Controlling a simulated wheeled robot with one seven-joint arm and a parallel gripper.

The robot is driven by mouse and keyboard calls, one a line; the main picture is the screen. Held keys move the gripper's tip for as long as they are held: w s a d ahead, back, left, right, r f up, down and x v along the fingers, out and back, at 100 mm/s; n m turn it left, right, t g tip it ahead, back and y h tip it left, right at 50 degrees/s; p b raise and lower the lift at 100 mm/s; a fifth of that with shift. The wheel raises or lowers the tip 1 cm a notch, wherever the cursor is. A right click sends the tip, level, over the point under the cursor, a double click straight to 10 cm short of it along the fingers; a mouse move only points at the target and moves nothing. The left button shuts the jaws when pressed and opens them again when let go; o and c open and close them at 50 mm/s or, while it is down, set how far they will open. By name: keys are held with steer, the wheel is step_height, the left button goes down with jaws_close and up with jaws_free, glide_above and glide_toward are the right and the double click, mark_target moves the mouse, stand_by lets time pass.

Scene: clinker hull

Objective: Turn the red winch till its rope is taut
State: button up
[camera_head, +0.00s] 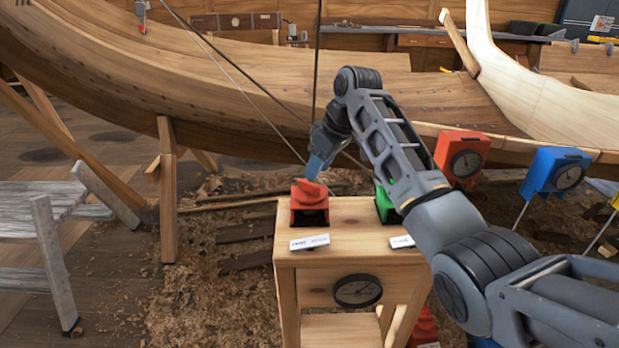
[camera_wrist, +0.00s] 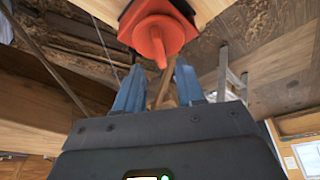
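The red winch (camera_head: 309,202) sits on the left of the wooden stand's top, behind a white label (camera_head: 309,242). In the wrist view the red winch (camera_wrist: 152,32) is at the top, with a round drum and a short red handle (camera_wrist: 160,56) sticking out toward my gripper. My gripper (camera_head: 313,171) is just above the winch in the head view. In the wrist view its two blue fingers (camera_wrist: 158,76) are apart, with the handle's end near the gap and nothing held. Thin ropes (camera_head: 245,84) run down from upper left toward the winch; which belongs to it, and its slack, I cannot tell.
A green winch (camera_head: 384,203) stands on the stand (camera_head: 340,214), partly behind my arm. A dial (camera_head: 358,290) is on the stand's front. Red (camera_head: 463,157) and blue (camera_head: 555,171) gauges stand at right. The wooden hull (camera_head: 230,75) lies behind; a grey trestle (camera_head: 50,215) stands left.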

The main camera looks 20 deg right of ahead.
mark_target(311, 183)
steer(key=x, duration=0.5)
steer(key=shift+w+a+f, duration=0.1)
steer(key=shift+w+f, duration=0.05)
steer(key=shift+f, duration=0.25)
steer(key=shift+c, duration=0.2)
jaws_close()
